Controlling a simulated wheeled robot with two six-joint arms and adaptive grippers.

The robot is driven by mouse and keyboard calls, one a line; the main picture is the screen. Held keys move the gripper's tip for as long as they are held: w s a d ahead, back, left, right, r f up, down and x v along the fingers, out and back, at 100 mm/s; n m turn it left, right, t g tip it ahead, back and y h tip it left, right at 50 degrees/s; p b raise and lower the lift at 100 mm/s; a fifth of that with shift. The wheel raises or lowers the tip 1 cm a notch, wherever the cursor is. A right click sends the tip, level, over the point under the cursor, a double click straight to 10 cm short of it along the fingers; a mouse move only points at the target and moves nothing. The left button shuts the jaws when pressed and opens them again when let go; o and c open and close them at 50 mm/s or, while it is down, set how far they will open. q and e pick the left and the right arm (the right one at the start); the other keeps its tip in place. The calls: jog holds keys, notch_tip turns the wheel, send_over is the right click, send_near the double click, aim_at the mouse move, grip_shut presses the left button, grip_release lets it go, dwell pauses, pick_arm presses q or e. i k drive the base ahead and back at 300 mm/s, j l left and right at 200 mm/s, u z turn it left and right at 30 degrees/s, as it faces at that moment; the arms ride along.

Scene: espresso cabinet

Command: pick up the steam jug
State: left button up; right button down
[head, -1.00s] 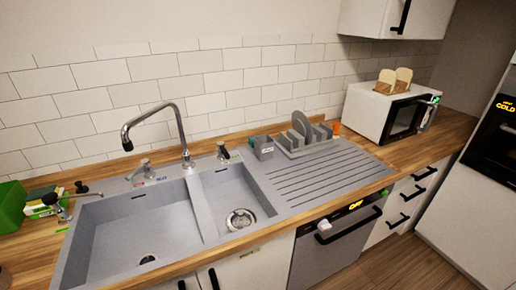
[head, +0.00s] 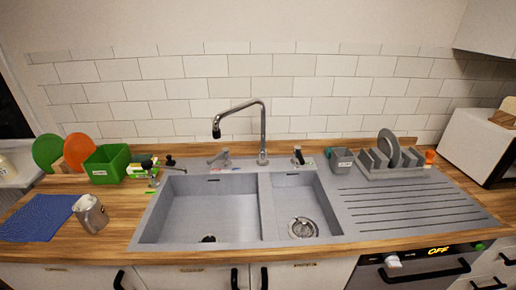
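The steam jug (head: 91,213) is a small metal jug on the wooden counter at the left in the head view. It stands at the right edge of a blue mat (head: 40,218), left of the sink; I cannot tell whether it touches the mat. Neither of my grippers shows in the head view.
A double sink (head: 212,212) with a tall tap (head: 263,135) fills the middle. A green box (head: 107,164), green and orange round boards and small items stand behind the jug. A dish rack (head: 390,160) and white microwave (head: 478,143) are at the right. Counter between jug and sink is clear.

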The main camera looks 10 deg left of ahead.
aim_at(91, 214)
jog(key=u, duration=1.85)
